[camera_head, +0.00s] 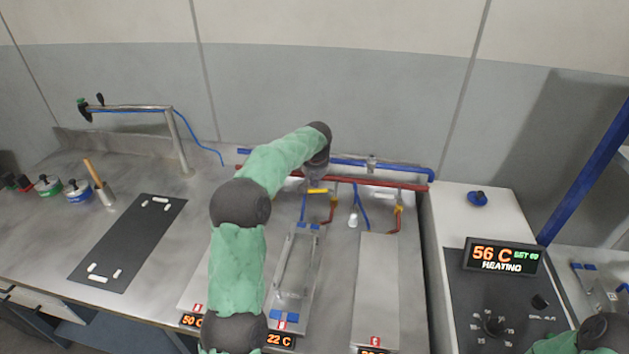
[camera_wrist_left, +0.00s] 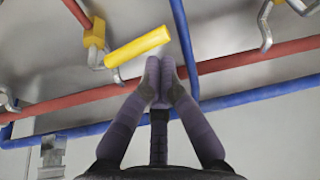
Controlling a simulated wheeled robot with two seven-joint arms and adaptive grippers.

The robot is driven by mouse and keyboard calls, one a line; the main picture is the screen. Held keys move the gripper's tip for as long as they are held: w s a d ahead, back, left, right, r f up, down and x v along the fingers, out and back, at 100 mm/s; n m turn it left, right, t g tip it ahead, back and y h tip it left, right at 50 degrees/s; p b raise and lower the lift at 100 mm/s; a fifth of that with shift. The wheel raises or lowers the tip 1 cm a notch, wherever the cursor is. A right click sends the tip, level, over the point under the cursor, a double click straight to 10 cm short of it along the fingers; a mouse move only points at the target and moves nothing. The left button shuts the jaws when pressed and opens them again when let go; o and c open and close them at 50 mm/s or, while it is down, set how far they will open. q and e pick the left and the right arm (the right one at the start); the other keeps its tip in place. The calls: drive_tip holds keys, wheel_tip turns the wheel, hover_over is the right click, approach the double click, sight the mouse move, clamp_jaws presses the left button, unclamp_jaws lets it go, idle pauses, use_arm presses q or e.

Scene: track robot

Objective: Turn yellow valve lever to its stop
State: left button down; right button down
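The yellow valve lever (camera_head: 318,191) sits near the red pipe at the back of the bench, just below my left gripper (camera_head: 316,173). In the left wrist view the lever (camera_wrist_left: 138,46) is a yellow bar, tilted slightly up to the right, beside a yellow valve body (camera_wrist_left: 95,33). My left gripper (camera_wrist_left: 157,70) has its two fingers together with nothing between them. Its tips are right beside the lever's free end; I cannot tell whether they touch. My right arm (camera_head: 590,340) shows only at the bottom right corner; its gripper is out of view.
A red pipe (camera_head: 385,184) and a blue pipe (camera_head: 405,170) run along the back. Another yellow valve (camera_head: 398,209) stands to the right. Metal trays, a black mat (camera_head: 130,245) and a heating display (camera_head: 502,256) lie around. My left arm hides part of the bench.

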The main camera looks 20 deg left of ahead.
use_arm(q)
drive_tip(key=shift+s+d+n+y, duration=0.15)
drive_tip(key=shift+s+n+y, duration=0.25)
drive_tip(key=shift+n, duration=0.6)
drive_tip(key=shift+s+d+n+g, duration=0.35)
drive_tip(key=shift+s+n, duration=0.25)
drive_tip(key=shift+n, duration=0.3)
drive_tip(key=s+d+n+g+p, duration=0.1)
drive_tip(key=n, duration=0.2)
drive_tip(key=s+d+n+g+p, duration=0.1)
drive_tip(key=d+n, duration=0.1)
drive_tip(key=n, duration=0.1)
drive_tip(key=s+d+n+g+y+p, duration=0.1)
drive_tip(key=n+p, duration=0.1)
drive_tip(key=n, duration=0.1)
drive_tip(key=shift+s+d+n, duration=0.1)
drive_tip(key=shift+d+n, duration=0.2)
drive_tip(key=shift+d, duration=0.2)
